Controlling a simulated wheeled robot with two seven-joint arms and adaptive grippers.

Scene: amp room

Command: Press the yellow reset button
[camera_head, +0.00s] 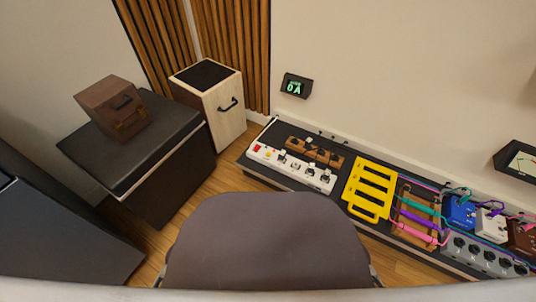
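A white power strip (290,167) lies on a dark low board on the floor against the wall. A red switch (257,148) sits at its left end. A small yellow button (268,155) shows just right of the red switch. Several plugs or sockets fill the rest of the strip. A small dark wall display (294,87) above reads "0A" in green. Neither of my grippers is in view.
A dark rounded seat back (270,240) stands in front, below the strip. A yellow rack (370,188), pedals and colored cables lie to the right. A black case (135,145) bearing a brown box (113,108) and a wooden box (228,110) stand left.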

